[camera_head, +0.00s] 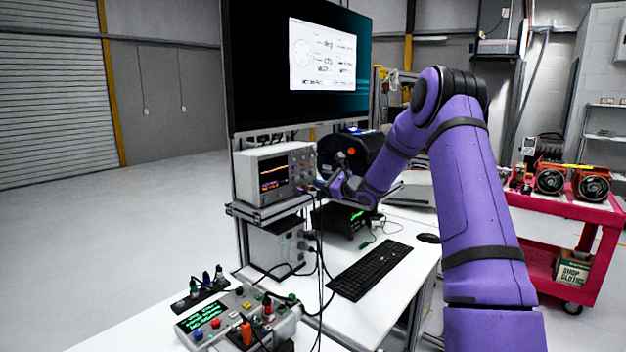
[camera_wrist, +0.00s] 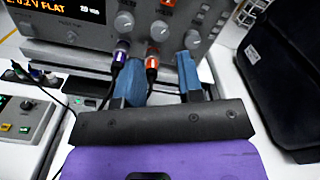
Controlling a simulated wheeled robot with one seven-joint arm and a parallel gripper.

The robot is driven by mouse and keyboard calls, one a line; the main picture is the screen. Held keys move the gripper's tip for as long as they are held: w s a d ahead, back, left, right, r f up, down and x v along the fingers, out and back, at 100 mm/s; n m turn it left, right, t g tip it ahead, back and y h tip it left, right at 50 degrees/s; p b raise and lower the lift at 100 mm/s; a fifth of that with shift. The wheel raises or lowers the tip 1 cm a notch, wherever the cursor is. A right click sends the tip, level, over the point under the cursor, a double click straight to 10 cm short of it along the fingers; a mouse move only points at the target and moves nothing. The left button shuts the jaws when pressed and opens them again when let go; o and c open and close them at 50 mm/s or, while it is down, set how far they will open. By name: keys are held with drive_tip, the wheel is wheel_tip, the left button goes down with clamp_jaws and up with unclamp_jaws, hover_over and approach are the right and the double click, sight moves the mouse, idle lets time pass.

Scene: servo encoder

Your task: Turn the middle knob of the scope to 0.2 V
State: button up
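The scope (camera_head: 245,182) is a light grey box with a lit screen (camera_head: 273,172) on a shelf below the monitor. In the wrist view, the lower edge of its screen (camera_wrist: 60,10) shows text that seems to read "0.2 V FLAT". A row of grey knobs crosses its panel: a left knob (camera_wrist: 124,20), the middle knob (camera_wrist: 160,30) and a right knob (camera_wrist: 192,40). My gripper (camera_wrist: 160,62) is open, its two blue fingers apart. The middle knob shows just beyond the gap between the fingertips, apart from them. In the head view my gripper (camera_head: 320,188) is by the panel's lower right.
A purple-marked plug (camera_wrist: 120,55) and a red-marked plug (camera_wrist: 152,62) with dark cables sit below the knobs, close to the fingers. A keyboard (camera_head: 370,271) and control box (camera_head: 235,318) are on the white benches. A pink cart (camera_head: 560,208) stands right.

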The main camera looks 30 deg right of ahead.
drive_tip(key=shift+v, duration=2.25)
drive_tip(key=s+a+r+n+g+y, duration=0.1)
drive_tip(key=s+a+r+n+g, duration=0.35)
drive_tip(key=a, duration=0.45)
drive_tip(key=s+a+r+n+g+y, duration=0.1)
drive_tip(key=s+a+r+n+g, duration=0.15)
drive_tip(key=s+a+n, duration=0.4)
drive_tip(key=s+a+r+n+g+y, duration=0.1)
drive_tip(key=s+a+r+n+g, duration=0.25)
drive_tip(key=s+a, duration=0.5)
drive_tip(key=s+a+r+n+g+h, duration=0.1)
drive_tip(key=s+a+n+g+h, duration=0.4)
drive_tip(key=s, duration=0.9)
drive_tip(key=s+d+n+t+h, duration=0.1)
drive_tip(key=s+n+t+h, duration=0.1)
drive_tip(key=s, duration=0.5)
drive_tip(key=s+d+f+n+t+h, duration=0.1)
drive_tip(key=s+d+n+h, duration=0.1)
drive_tip(key=s+n, duration=0.3)
drive_tip(key=s, duration=0.2)
drive_tip(key=shift+s+t, duration=0.3)
drive_tip(key=shift+t, duration=0.05)
